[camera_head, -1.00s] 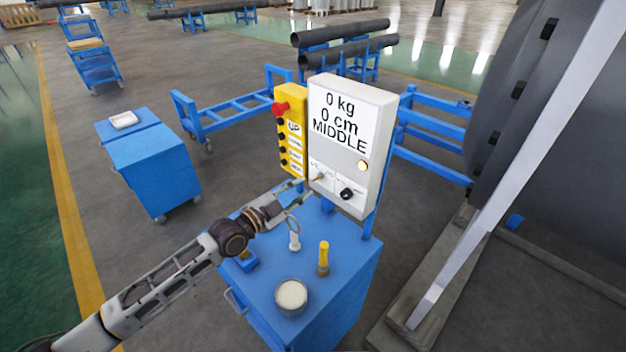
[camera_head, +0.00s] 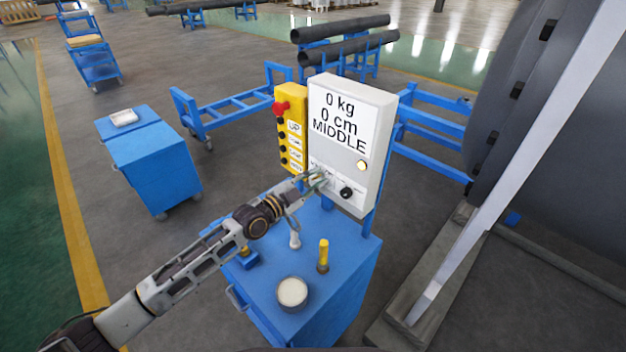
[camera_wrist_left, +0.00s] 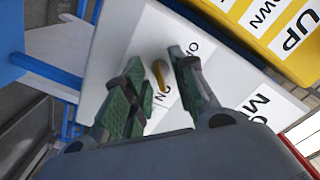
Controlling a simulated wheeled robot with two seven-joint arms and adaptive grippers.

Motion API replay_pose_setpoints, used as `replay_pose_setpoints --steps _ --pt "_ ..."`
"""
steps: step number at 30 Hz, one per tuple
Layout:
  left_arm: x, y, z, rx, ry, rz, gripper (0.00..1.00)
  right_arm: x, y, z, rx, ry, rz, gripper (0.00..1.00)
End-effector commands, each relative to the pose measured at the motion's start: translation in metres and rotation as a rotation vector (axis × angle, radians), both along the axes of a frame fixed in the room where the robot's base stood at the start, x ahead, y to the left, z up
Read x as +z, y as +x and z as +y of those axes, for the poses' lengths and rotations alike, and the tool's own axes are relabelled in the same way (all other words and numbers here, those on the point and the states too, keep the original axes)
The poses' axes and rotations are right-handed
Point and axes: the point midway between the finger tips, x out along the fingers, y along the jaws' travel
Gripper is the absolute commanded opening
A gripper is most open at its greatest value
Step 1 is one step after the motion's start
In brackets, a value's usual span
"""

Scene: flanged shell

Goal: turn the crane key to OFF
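The crane key (camera_wrist_left: 159,75) is a small brass-coloured piece on the front of the white control box (camera_head: 378,120). In the left wrist view it stands between the two green-padded fingers of my left gripper (camera_wrist_left: 155,90). The fingers are apart, with a gap on both sides of the key. A white label (camera_wrist_left: 172,60) lies behind it, with "ON" readable and another word partly covered. In the head view my left gripper (camera_head: 318,180) is at the box's lower left and hides the key. My right gripper is not in view.
A yellow button panel (camera_head: 291,130) with a red knob adjoins the box on the left. A black knob (camera_head: 346,193) sits right of the key.

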Motion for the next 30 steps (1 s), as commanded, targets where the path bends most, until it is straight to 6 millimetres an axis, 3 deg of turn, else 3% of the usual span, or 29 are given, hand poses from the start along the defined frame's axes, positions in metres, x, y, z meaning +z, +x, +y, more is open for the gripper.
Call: replay_pose_setpoints --steps 3,9,30 --pt "0.0 -0.0001 0.0001 0.0 0.0 0.0 0.24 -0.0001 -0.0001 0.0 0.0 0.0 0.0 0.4" --pt "0.0001 -0.0001 0.0002 0.0 0.0 0.0 0.0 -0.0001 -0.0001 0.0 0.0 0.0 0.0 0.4" --pt "-0.0008 0.0001 0.0003 0.001 -0.067 0.068 0.0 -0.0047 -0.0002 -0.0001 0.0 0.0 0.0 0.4"
